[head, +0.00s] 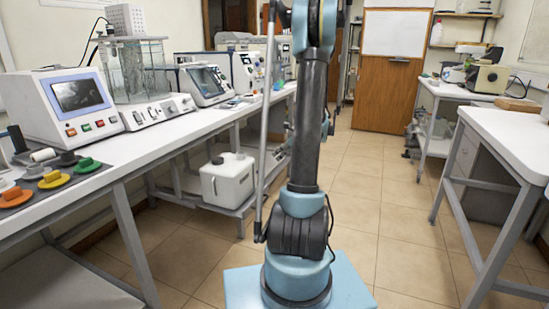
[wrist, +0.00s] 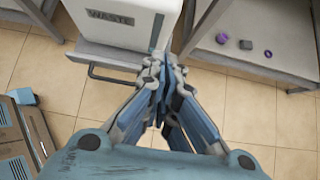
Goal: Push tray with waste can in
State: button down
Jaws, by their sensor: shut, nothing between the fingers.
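The white waste can (wrist: 118,24), labelled "WASTE", is at the top of the wrist view. It stands on a pale tray (wrist: 98,56) with a dark bar handle (wrist: 110,80) along its front. In the head view the waste can (head: 228,181) stands on the low tray (head: 236,211) under the left bench. My gripper (wrist: 162,66) is shut and empty, its fingertips by the right end of the handle and the tray's front edge. I cannot tell whether they touch. In the head view my arm hides the gripper.
The long left bench (head: 62,187) carries instruments, with its legs beside the tray. In the wrist view a grey shelf (wrist: 265,35) with small purple and dark items is at the upper right. Tiled floor (head: 375,215) is open to the right of my arm.

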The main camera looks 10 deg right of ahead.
send_near(254, 167)
notch_tip(254, 167, down, 3)
jog(key=shift+w+a+f, duration=0.1)
jog(key=shift+w+a, duration=0.35)
jog(key=shift+a, duration=0.2)
jog(key=shift+w+a, duration=0.45)
jog(key=shift+a, duration=0.2)
